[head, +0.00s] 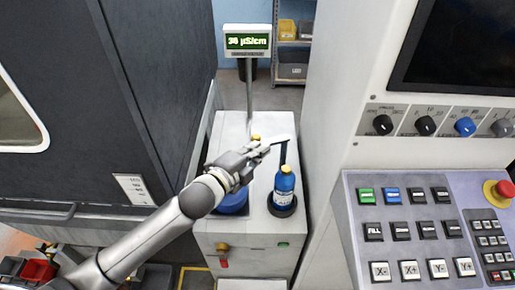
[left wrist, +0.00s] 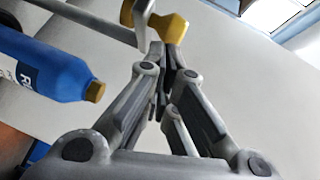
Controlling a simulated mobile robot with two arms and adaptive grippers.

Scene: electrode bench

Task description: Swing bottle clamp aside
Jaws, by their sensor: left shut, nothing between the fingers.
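A blue bottle (head: 284,186) with a yellow cap stands upright in a black ring holder on the white cabinet; it also shows at the left of the left wrist view (left wrist: 45,70). A pale clamp bar (head: 281,139) lies above and behind it, beside a dark post. A yellow knob (head: 256,138) shows just behind my left gripper (head: 266,149). In the left wrist view the yellow knob (left wrist: 170,28) is just beyond my shut, empty fingertips (left wrist: 168,62); I cannot tell whether they touch it. My right gripper is out of view.
A blue round object (head: 233,204) is partly hidden under my left arm on the cabinet (head: 232,130). A display (head: 247,41) stands on a pole behind. A control panel (head: 430,230) rises at the right, a dark machine wall (head: 90,120) at the left.

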